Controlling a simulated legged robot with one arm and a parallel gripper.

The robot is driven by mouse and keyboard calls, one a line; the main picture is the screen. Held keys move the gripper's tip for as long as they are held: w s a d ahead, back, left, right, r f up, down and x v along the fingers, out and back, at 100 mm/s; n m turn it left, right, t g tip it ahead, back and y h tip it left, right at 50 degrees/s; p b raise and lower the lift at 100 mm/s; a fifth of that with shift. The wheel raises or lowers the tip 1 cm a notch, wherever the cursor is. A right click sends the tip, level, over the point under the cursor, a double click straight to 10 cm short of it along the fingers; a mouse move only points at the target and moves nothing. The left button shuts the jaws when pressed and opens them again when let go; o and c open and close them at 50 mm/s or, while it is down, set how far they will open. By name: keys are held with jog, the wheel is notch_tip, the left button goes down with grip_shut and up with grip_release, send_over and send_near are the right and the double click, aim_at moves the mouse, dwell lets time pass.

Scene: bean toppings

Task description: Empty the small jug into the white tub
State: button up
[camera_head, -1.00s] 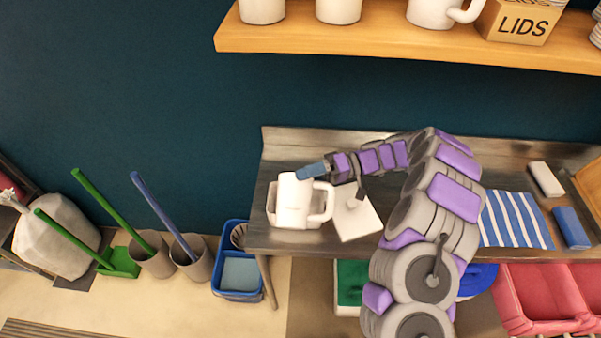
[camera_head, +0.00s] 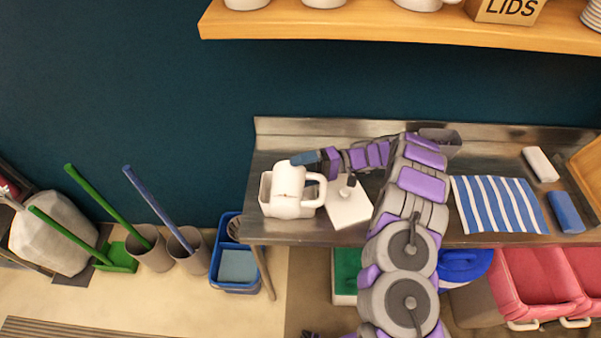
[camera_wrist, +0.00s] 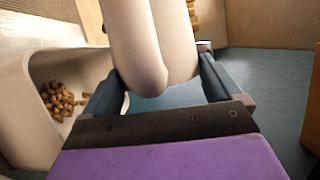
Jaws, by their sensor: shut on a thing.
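The small white jug (camera_head: 287,178) is held over the white tub (camera_head: 266,192) on the steel counter's left end. The jug is tipped well over. My gripper (camera_head: 303,158) is shut on the jug. In the wrist view, the blue fingers of my gripper (camera_wrist: 161,78) press on either side of the white jug (camera_wrist: 140,45). The white tub (camera_wrist: 22,125) shows at left with brown beans (camera_wrist: 60,100) inside. More brown pieces (camera_wrist: 192,14) show right beside the jug at the top. The jug's mouth and inside are hidden.
A white square plate with a dark knob (camera_head: 348,208) sits right of the tub. A grey container (camera_head: 440,140) stands behind my arm. A striped cloth (camera_head: 497,204), a white block (camera_head: 540,164) and a blue block (camera_head: 565,212) lie further right. A wooden shelf (camera_head: 400,28) hangs above.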

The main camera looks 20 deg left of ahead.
jog(key=shift+w+a+f+m+g+y+b, duration=0.15)
jog(key=shift+w+a+f+m+y+b, duration=0.15)
jog(key=shift+m+b, duration=0.2)
jog(key=shift+w+a+f+m+g+y+b, duration=0.1)
jog(key=shift+a+f+m+g+b, duration=0.1)
jog(key=shift+a+m+b, duration=0.3)
jog(key=shift+d+m, duration=0.3)
jog(key=shift+d, duration=0.25)
jog(key=shift+w+a, duration=0.1)
jog(key=shift+a, duration=0.1)
jog(key=shift+a+f, duration=0.1)
jog(key=shift+a, duration=0.25)
jog(key=shift+d, duration=0.25)
jog(key=shift+a+m+y+p, duration=0.1)
jog(key=shift+m+y+p, duration=0.3)
jog(key=shift+m+p, duration=0.9)
